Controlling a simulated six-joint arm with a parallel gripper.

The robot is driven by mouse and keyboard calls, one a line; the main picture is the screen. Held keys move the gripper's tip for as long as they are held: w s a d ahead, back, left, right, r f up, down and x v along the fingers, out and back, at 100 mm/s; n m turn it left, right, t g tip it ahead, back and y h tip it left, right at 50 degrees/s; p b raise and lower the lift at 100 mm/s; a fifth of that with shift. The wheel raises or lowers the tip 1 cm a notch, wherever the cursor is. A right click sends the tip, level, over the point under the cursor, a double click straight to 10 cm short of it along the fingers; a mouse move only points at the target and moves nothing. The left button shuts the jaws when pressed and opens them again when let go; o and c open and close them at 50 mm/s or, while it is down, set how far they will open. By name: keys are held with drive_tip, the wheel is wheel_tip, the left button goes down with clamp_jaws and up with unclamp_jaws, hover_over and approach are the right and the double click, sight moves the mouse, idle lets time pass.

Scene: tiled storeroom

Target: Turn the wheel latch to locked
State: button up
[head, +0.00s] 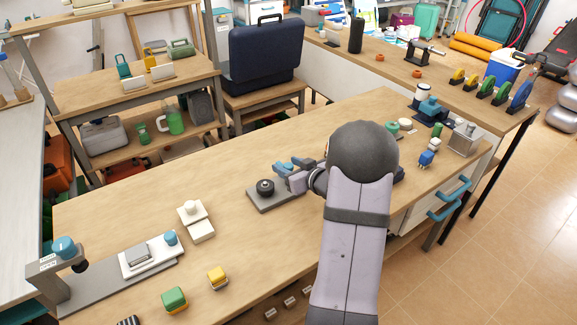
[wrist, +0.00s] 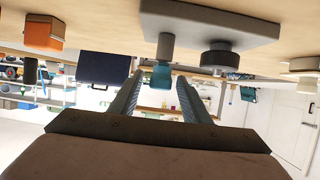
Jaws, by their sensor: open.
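The wheel latch is a grey base plate (head: 262,205) on the wooden workbench, bearing a round black knob (head: 265,187). In the wrist view the plate (wrist: 250,22) appears at the top, upside down, with the black knob (wrist: 220,59) and a grey post with a teal end (wrist: 161,75). My gripper (head: 291,173) is at the plate's right side, beside the knob. In the wrist view my open fingers (wrist: 160,82) appear either side of the teal end; contact cannot be told. My arm and gripper hide part of the latch's right side in the head view.
Bare bench lies behind the latch.

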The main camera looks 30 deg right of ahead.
drive_tip(key=c, duration=1)
drive_tip(key=shift+c, duration=0.2)
